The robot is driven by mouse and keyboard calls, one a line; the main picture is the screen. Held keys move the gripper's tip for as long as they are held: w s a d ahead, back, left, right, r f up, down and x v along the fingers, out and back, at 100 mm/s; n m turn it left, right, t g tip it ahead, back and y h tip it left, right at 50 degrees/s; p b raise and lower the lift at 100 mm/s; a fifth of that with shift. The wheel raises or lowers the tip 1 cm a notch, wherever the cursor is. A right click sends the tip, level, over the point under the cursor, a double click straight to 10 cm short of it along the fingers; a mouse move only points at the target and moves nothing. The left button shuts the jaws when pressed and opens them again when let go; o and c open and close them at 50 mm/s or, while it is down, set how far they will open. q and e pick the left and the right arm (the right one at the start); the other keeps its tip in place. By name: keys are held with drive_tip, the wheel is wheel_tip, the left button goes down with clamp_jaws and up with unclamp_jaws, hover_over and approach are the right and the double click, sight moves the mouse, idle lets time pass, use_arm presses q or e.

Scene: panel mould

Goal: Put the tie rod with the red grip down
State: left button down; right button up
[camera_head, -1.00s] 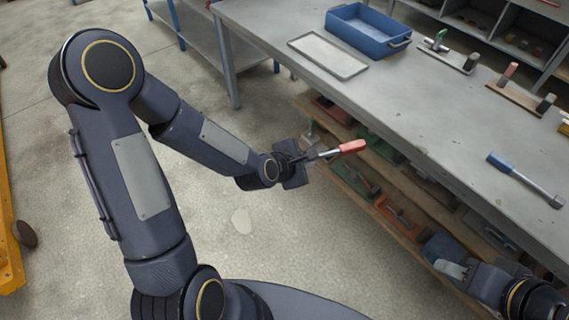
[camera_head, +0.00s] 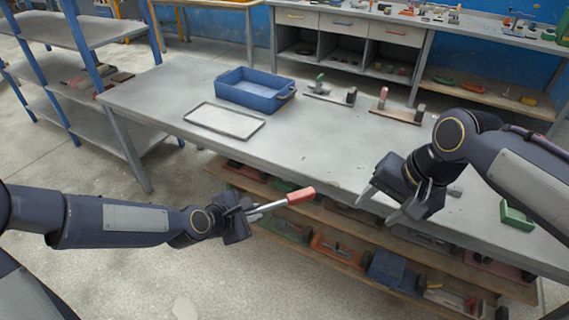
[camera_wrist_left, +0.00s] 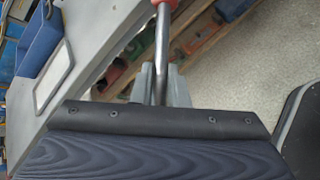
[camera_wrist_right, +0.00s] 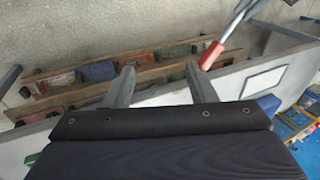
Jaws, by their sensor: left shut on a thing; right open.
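The tie rod with the red grip (camera_head: 300,196) is held in the air in front of the long edge of the grey bench (camera_head: 320,145). My left gripper (camera_head: 248,211) is shut on its metal shaft, and the red end points right. The shaft between my left jaws also shows in the left wrist view (camera_wrist_left: 161,60). My right gripper (camera_head: 382,207) is open and empty at the bench's front edge. In the right wrist view, the red grip (camera_wrist_right: 211,55) shows beyond the open right fingers (camera_wrist_right: 158,72).
A flat pale tray (camera_head: 224,121) and a blue bin (camera_head: 250,98) stand on the bench's left part. Two small fixtures (camera_head: 330,95) (camera_head: 397,113) stand at its back edge. A green block (camera_head: 516,215) lies at right. The bench middle is clear. Loaded shelves (camera_head: 330,250) run underneath.

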drive_tip(key=w+a+m+g+h, duration=0.1)
drive_tip(key=w+a+m, duration=0.2)
drive_tip(key=w+a, duration=0.45)
drive_tip(key=m+g+h, duration=0.1)
drive_tip(key=m+h, duration=0.1)
drive_tip(key=m, duration=0.2)
approach(286, 198)
drive_tip(key=f, duration=0.9)
drive_tip(key=shift+w+a+f, duration=0.1)
drive_tip(key=shift+w+f, duration=0.1)
drive_tip(key=shift+f, duration=0.05)
drive_tip(key=c, duration=1.1)
use_arm(q)
drive_tip(key=c, duration=1.3)
unclamp_jaws()
drive_tip(key=shift+c, duration=0.2)
use_arm(e)
clamp_jaws()
